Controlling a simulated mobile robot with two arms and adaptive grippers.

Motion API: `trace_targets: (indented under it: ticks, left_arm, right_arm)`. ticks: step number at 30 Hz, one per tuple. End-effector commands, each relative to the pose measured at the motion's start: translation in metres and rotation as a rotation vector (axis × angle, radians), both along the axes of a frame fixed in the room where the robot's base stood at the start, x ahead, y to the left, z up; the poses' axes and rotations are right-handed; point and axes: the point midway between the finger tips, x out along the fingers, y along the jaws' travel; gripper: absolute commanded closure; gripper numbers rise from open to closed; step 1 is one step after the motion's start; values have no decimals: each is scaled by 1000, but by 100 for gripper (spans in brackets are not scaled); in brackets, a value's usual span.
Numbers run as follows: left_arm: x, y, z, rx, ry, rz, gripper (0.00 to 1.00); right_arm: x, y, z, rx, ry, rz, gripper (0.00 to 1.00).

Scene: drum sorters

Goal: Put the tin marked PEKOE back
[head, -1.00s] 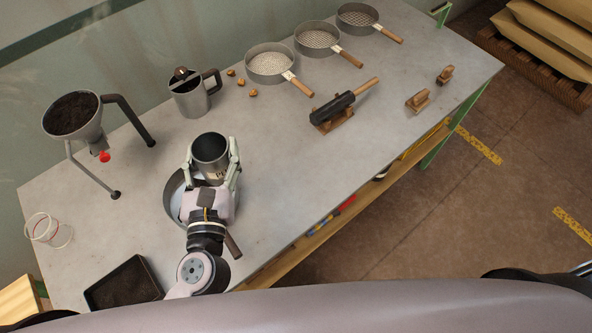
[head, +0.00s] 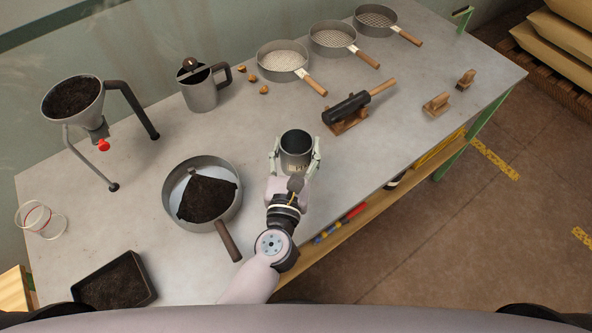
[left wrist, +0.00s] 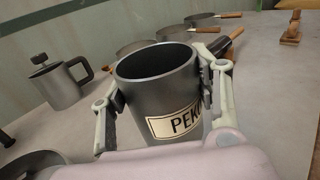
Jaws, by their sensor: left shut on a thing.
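The grey metal tin (head: 296,147) is an open-topped cylinder, and its label in the left wrist view reads PEK before a finger hides the rest. The tin also fills the middle of the left wrist view (left wrist: 155,92). My left gripper (head: 296,158) is shut on the tin, one finger on each side, and holds it upright. It is over the front middle of the table; I cannot tell whether the tin touches the tabletop. My right gripper is not in view.
A sieve pan (head: 233,219) with dark leaf stands left of the tin. A grey jug (head: 201,95), a hopper on legs (head: 72,112), and a black tray (head: 128,297) stand farther left. A dark roller on a wooden stand (head: 348,112) is to the right. Several sieves (head: 281,73) line the back.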

Motion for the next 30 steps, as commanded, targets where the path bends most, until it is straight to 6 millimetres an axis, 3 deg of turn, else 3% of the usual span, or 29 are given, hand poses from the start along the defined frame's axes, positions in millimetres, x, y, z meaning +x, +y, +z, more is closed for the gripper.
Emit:
trace_targets:
  ticks: [1, 6, 14, 27, 28, 30]
  left_arm:
    - [0, 0, -11, 2, -2, -1, 74]
    - [0, 0, -22, 1, -2, 0, 74]
    - [0, 0, -59, 2, -1, 0, 74]
    - [0, 0, -66, -1, -2, 1, 74]
    - [0, 0, -64, -1, -2, 1, 41]
    - [0, 0, -64, -1, -1, 1, 37]
  right_arm:
    - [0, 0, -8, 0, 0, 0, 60]
    - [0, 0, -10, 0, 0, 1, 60]
    - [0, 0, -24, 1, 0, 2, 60]
    - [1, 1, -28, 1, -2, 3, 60]
    - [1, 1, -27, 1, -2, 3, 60]
    - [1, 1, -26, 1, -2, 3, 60]
